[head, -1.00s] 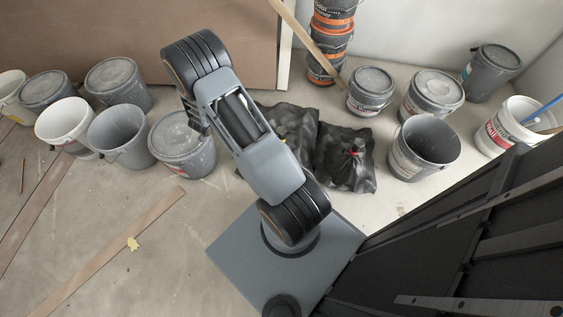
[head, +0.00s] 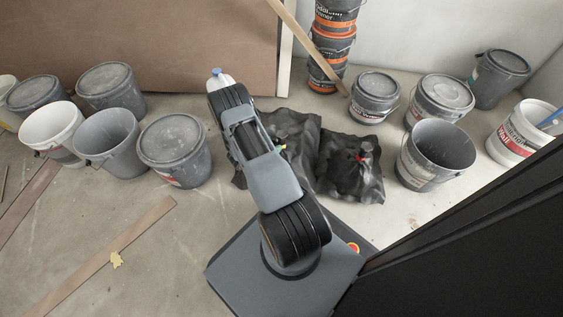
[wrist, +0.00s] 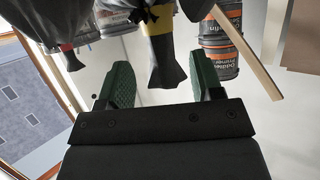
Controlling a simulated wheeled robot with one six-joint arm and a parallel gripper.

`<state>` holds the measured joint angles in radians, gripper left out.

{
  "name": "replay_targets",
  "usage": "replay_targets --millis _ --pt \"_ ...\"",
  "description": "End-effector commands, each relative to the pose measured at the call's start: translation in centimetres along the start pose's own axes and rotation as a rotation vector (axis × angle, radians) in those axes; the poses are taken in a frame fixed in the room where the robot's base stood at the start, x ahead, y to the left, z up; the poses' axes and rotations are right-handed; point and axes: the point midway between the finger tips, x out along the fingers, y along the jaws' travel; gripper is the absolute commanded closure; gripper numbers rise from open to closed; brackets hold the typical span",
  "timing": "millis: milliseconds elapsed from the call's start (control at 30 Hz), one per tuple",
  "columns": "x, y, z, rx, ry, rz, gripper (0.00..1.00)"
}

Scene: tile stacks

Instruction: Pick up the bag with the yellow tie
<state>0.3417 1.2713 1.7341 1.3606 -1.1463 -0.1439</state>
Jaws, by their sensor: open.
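The bag with the yellow tie (head: 298,133) is a dark, crumpled plastic bag on the floor, partly hidden behind my arm in the head view. A bit of its yellow tie (head: 283,147) shows beside the arm. In the wrist view the yellow tie (wrist: 157,22) is at the top centre, with the bag's black neck (wrist: 168,72) hanging below it. My gripper (wrist: 163,58) is open, its two green fingers on either side of the neck in the picture, with gaps to it. I cannot tell the depth between them. The head view does not show the fingers.
A second dark bag with a red tie (head: 350,172) lies close on the right. Its red tie (wrist: 67,47) shows at the left in the wrist view. Grey buckets stand left (head: 174,150) and right (head: 436,155). A bucket stack (head: 332,45) and leaning plank (head: 307,45) are behind.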

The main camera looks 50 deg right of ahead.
Motion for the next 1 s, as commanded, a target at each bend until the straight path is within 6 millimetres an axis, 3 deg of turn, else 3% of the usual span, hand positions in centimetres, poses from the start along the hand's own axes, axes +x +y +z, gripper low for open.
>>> replay_targets --millis 167,533,867,1000 --pt "0.9 0.0 0.1 0.0 0.0 0.0 0.4" --pt "5.3 -0.1 0.0 0.0 0.0 0.0 0.4" --pt "5.8 -0.1 -0.3 -0.001 0.0 -0.002 0.4" --pt "5.8 -0.1 -0.3 -0.001 0.0 -0.002 0.52"
